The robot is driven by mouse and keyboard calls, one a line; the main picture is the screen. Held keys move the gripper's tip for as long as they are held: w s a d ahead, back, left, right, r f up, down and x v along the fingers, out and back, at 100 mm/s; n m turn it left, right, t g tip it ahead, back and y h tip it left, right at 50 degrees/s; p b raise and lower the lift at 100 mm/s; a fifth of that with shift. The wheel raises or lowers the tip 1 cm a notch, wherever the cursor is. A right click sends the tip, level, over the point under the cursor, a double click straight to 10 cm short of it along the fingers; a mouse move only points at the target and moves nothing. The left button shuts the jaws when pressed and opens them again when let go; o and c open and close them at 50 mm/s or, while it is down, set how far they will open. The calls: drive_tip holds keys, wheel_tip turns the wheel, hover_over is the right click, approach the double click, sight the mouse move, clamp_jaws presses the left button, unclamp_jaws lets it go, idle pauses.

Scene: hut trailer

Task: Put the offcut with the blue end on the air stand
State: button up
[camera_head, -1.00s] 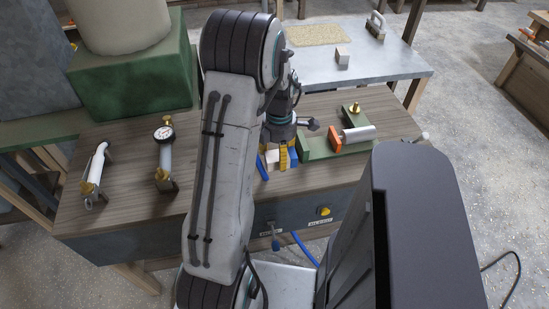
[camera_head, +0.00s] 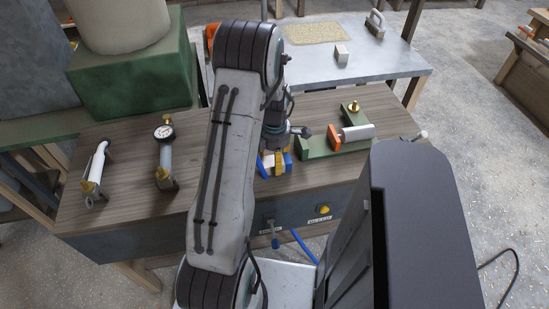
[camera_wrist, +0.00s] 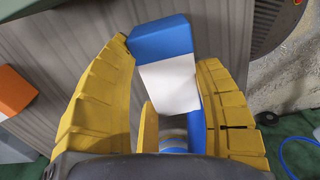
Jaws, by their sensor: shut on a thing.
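My gripper (camera_head: 275,163) is low over the near part of the wooden bench, partly hidden by my arm. In the wrist view its yellow fingers (camera_wrist: 165,95) are on either side of a pale block with a blue end, the offcut (camera_wrist: 168,82). The blue end points away from the palm. The offcut also shows as a small white and blue patch in the head view (camera_head: 268,161). Whether it touches the bench is not clear. No fixture is legibly marked as the air stand; a small upright with a round gauge (camera_head: 164,150) stands left of my arm.
A white-handled tool (camera_head: 97,165) is at the left. A green box (camera_head: 130,85) stands behind.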

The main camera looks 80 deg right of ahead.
drive_tip(key=shift+f, duration=0.15)
drive_tip(key=o, duration=1.2)
drive_tip(key=shift+c, duration=0.2)
wheel_tip(320, 180, up, 12)
drive_tip(key=shift+r, duration=0.2)
